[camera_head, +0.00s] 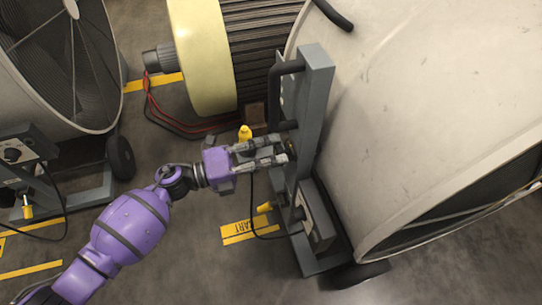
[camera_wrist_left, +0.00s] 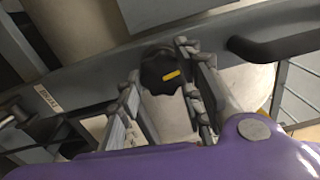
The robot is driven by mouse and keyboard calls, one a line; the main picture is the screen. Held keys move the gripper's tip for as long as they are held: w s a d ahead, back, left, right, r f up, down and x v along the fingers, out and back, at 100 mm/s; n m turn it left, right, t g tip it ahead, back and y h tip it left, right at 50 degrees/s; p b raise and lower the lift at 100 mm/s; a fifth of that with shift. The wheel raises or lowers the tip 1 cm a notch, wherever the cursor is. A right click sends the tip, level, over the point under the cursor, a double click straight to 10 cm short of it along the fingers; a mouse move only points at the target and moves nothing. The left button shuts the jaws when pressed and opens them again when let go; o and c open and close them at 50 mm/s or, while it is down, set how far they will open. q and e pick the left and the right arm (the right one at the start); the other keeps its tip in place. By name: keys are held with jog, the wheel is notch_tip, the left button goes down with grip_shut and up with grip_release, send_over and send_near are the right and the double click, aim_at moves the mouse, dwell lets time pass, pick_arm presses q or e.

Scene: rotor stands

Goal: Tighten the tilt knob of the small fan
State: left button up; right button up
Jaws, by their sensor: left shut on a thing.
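A large white drum fan (camera_head: 430,90) stands at the right on a grey upright frame (camera_head: 316,95). In the left wrist view, a black lobed tilt knob (camera_wrist_left: 158,75) with a yellow mark sits on the grey frame bar (camera_wrist_left: 85,78). My left gripper (camera_head: 283,150) reaches the side of the frame from the left and is shut on the knob, one finger on each side of it. In the head view the fingers largely hide the knob. I cannot tell from these views how tight the knob is. My right gripper is not in view.
A black handle (camera_head: 284,68) sticks out of the frame above my gripper. A control box (camera_head: 318,215) with a cable is below. Another fan (camera_head: 60,60) stands at the left. A cream-ended ribbed motor (camera_head: 205,55) is behind.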

pick_arm(q)
jog(key=shift+s+f+m, duration=0.25)
jog(key=shift+f+m, duration=0.15)
jog(key=shift+m, duration=0.1)
jog(key=o, duration=1.1)
jog(key=shift+d, duration=0.1)
jog(key=shift+c, duration=0.2)
jog(key=shift+w+r, duration=0.1)
jog(key=shift+r, duration=0.05)
jog(key=v, duration=1.2)
